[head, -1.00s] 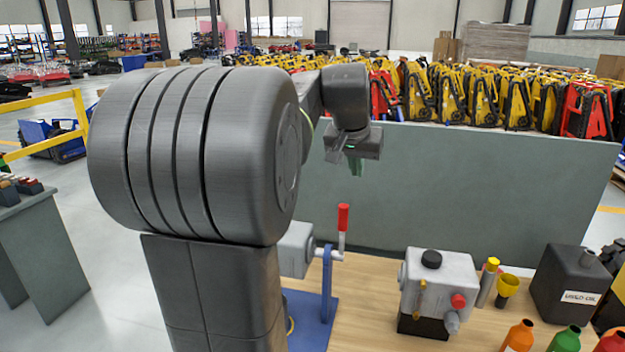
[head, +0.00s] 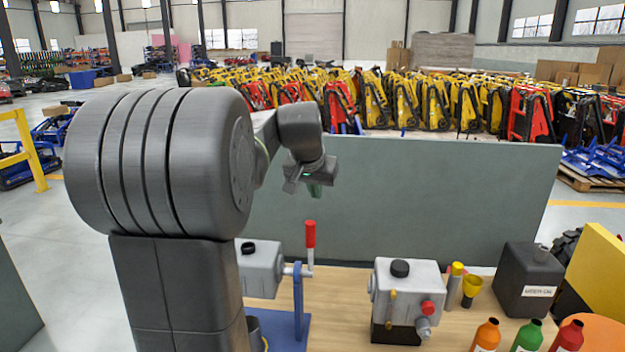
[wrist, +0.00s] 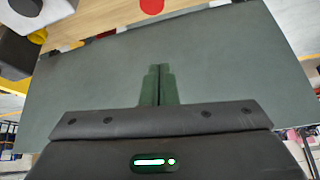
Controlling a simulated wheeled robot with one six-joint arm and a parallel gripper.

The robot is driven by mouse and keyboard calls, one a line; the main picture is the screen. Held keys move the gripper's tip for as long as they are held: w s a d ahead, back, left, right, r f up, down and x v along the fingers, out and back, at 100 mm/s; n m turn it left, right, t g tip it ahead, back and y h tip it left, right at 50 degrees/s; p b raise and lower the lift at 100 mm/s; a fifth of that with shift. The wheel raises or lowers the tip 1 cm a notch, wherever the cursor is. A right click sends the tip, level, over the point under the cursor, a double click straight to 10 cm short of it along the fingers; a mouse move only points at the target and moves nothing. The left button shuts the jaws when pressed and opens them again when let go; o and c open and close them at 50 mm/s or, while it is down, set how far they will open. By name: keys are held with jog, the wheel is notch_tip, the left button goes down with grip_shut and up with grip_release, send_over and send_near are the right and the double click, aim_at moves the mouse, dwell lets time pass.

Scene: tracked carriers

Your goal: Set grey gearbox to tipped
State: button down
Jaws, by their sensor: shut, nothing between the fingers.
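A grey gearbox (head: 262,271) with a black cap sits on a blue stand (head: 299,300) in the head view, partly hidden by my arm. It looks level. A lever with a red grip (head: 310,234) stands upright at its right side. A second grey gearbox (head: 408,283) rests on a black base farther right, with a black cap, a red knob and a yellow handle. My gripper (head: 315,191) is shut and empty, in the air above the red grip and in front of the grey-green panel. Its green fingers are together in the wrist view (wrist: 160,70).
The grey-green panel (head: 440,200) stands along the back of the wooden bench (head: 345,300). A black can (head: 527,280), a yellow funnel (head: 471,287) and orange, green and red bottles (head: 528,335) crowd the right. Bare bench lies between the two gearboxes.

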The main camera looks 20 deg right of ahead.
jog(key=f, duration=0.1)
jog(key=s+a+f+p, duration=0.1)
jog(key=f, duration=0.2)
jog(key=shift+s+a+f, duration=0.1)
jog(key=shift+s+a, duration=0.05)
jog(key=shift+a, duration=0.05)
jog(key=shift+f, duration=0.15)
dwell(0.4)
jog(key=shift+s+b, duration=0.15)
jog(key=shift+b, duration=0.35)
jog(key=shift+s+a+t, duration=0.25)
jog(key=shift+s+t, duration=0.05)
jog(key=shift+b, duration=0.4)
